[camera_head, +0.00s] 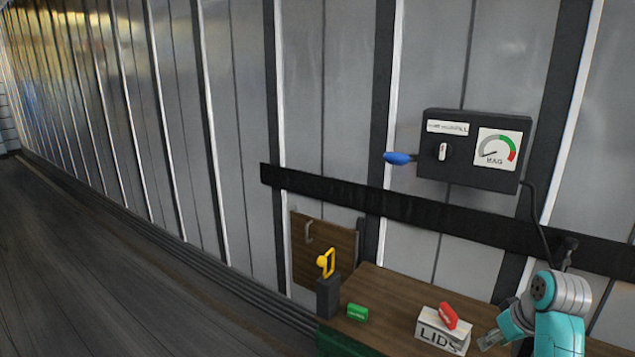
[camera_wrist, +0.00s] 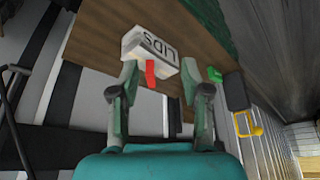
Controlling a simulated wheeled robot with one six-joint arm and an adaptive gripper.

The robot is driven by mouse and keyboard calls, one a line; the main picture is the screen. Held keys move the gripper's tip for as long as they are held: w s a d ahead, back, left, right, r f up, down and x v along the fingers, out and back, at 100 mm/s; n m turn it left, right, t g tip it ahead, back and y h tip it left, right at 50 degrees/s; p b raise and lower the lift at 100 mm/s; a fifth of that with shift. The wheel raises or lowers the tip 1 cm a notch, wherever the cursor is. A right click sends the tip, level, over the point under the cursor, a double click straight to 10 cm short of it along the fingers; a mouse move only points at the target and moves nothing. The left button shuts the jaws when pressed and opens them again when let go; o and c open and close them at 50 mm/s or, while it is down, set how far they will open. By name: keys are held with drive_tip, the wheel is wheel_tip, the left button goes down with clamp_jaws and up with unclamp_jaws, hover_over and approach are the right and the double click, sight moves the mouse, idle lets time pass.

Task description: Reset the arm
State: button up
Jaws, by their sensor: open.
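My gripper (camera_wrist: 168,80) is open in the wrist view, its two fingers well apart with nothing held between them. In the head view my gripper (camera_head: 491,340) is at the lower right, just right of the white box marked LIDS (camera_head: 432,336), partly cut off by the frame's bottom edge. A red piece (camera_head: 448,315) lies on or against the top of that box. In the wrist view the red piece (camera_wrist: 150,73) appears between the fingers beside the box (camera_wrist: 140,42); whether a finger touches either is unclear.
A wooden bench top (camera_head: 385,290) holds a green block (camera_head: 357,312). A dark post (camera_head: 328,297) with a yellow handle (camera_head: 327,263) stands at its left corner. A dark gauge box (camera_head: 475,150) with a blue-tipped lever (camera_head: 399,158) is on the wall. Open floor (camera_head: 110,280) lies left.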

drive_tip(key=s+a+f+m+t, duration=0.1)
drive_tip(key=s+a+f, duration=0.3)
drive_tip(key=f, duration=0.3)
drive_tip(key=s+a+f+t+h, duration=0.1)
drive_tip(key=s+a+f, duration=0.25)
drive_tip(key=f, duration=0.35)
drive_tip(key=s+a+f+m+t, duration=0.1)
drive_tip(key=s+a+f, duration=0.3)
drive_tip(key=f, duration=0.3)
drive_tip(key=s+a+f+t, duration=0.2)
drive_tip(key=s+a+f, duration=0.15)
drive_tip(key=s, duration=0.55)
drive_tip(key=s+a+r+t, duration=0.1)
drive_tip(key=s+a+r, duration=0.1)
drive_tip(key=s, duration=0.6)
drive_tip(key=s+a+r+t, duration=0.1)
drive_tip(key=s+a+r, duration=0.15)
drive_tip(key=s, duration=0.65)
drive_tip(key=s+a+r+t, duration=0.2)
drive_tip(key=s+r+t, duration=0.1)
drive_tip(key=s+r, duration=0.9)
drive_tip(key=shift+s+a+r, duration=0.15)
drive_tip(key=shift+s+r, duration=0.15)
drive_tip(key=shift+r, duration=0.3)
